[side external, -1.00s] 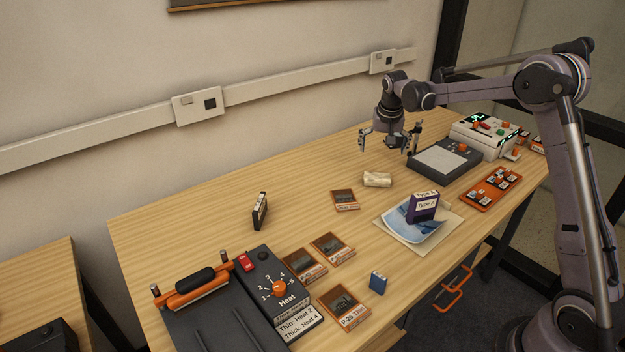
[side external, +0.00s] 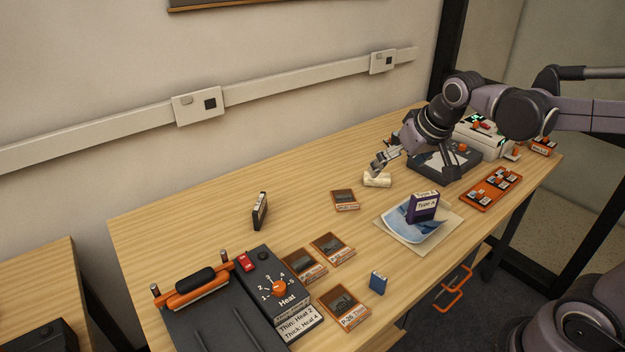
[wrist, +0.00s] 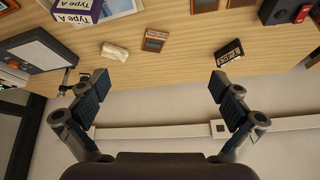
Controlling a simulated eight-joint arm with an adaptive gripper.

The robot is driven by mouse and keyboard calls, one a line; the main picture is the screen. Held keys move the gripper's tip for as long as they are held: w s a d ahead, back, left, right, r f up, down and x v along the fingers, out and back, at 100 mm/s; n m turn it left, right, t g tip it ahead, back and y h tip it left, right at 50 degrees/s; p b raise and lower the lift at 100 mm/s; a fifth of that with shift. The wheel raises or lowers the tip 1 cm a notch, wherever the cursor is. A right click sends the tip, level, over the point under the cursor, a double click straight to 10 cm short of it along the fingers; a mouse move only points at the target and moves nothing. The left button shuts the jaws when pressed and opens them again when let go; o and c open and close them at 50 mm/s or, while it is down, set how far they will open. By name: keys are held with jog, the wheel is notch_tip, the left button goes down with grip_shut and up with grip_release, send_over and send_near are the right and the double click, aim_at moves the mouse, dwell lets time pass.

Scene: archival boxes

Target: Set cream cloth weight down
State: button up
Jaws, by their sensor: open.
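The cream cloth weight (side external: 377,180) is a small pale roll lying on the wooden table, between the dark grey pad and the small brown card. It also shows in the wrist view (wrist: 115,51), lying on the table at upper left. My gripper (side external: 378,168) is by the weight in the side view, its fingertips close above it or behind it; I cannot tell whether they touch. In the wrist view my gripper (wrist: 160,88) has its two fingers wide apart with nothing between them, and the weight lies outside them, beyond the left finger.
A purple Type A box (side external: 422,207) stands on a blue-and-white sheet (side external: 400,226) in front of the weight. A brown card (side external: 345,200) lies to the left. A black upright cartridge (side external: 260,211) stands farther left. The dark grey pad (side external: 428,172) is behind right.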

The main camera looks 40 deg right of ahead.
jog(key=s+a+f+n+t+y, duration=0.1)
jog(key=s+a+f, duration=0.3)
jog(key=s, duration=0.5)
jog(key=shift+s+a+n, duration=0.15)
jog(key=shift+a+n, duration=0.35)
jog(key=shift+n, duration=0.4)
